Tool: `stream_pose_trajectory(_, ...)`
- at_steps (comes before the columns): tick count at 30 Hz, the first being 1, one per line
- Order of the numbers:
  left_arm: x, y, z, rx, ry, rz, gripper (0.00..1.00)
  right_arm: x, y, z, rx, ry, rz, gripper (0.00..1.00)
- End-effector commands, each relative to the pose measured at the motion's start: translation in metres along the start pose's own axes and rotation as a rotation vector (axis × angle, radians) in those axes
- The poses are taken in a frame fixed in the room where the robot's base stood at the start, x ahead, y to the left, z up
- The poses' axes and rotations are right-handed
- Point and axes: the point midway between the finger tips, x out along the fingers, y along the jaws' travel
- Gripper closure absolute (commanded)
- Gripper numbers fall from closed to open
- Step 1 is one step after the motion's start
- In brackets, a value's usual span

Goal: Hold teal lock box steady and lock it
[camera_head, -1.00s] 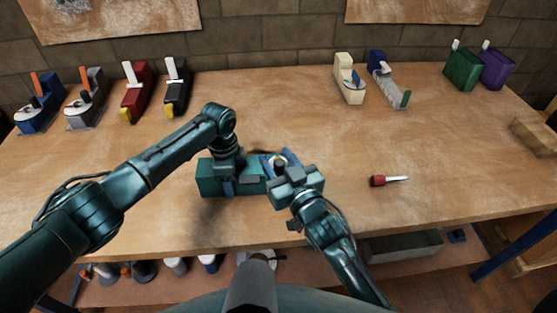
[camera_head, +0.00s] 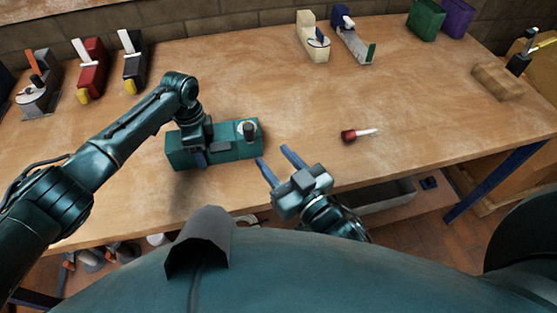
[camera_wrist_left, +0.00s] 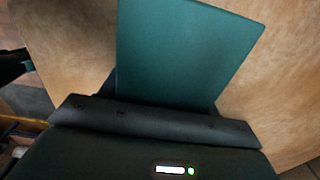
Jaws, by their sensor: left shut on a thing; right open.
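The teal lock box (camera_head: 228,151) lies on the wooden table near its front edge, left of the picture's middle. A dark knob on a pale round base (camera_head: 248,129) stands on its right end. My left gripper (camera_head: 200,158) is shut on the box from above, at its left half. In the left wrist view the box's teal face (camera_wrist_left: 185,55) fills the upper middle; the fingertips are hidden there. My right gripper (camera_head: 274,161) is open and empty, its blue fingers apart, to the right of the box and clear of it.
A red-handled screwdriver (camera_head: 350,135) lies right of the box. Several small models stand along the back, including a red one (camera_head: 91,69), a black one (camera_head: 133,62) and a cream one (camera_head: 312,38). A wooden block (camera_head: 497,81) lies far right.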

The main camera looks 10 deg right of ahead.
Motion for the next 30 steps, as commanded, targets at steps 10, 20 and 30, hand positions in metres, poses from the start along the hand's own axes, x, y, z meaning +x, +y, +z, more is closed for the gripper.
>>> stream_pose_trajectory(10, -0.0003, -0.0002, 0.0000, -0.001, 0.001, 0.000, 0.72, -0.0021, 0.0002, 0.0002, 0.000, 0.000, 0.000, 0.57)
stream_pose_trajectory(20, -0.0003, -0.0001, 0.0000, 0.000, 0.000, 0.000, 0.15, -0.0018, 0.0001, 0.0002, 0.000, -0.001, 0.000, 0.57)
stream_pose_trajectory(30, -0.0046, -0.0005, -0.0001, 0.000, 0.001, -0.001, 0.13, -0.0017, 0.0001, 0.0001, 0.000, 0.000, 0.000, 0.57)
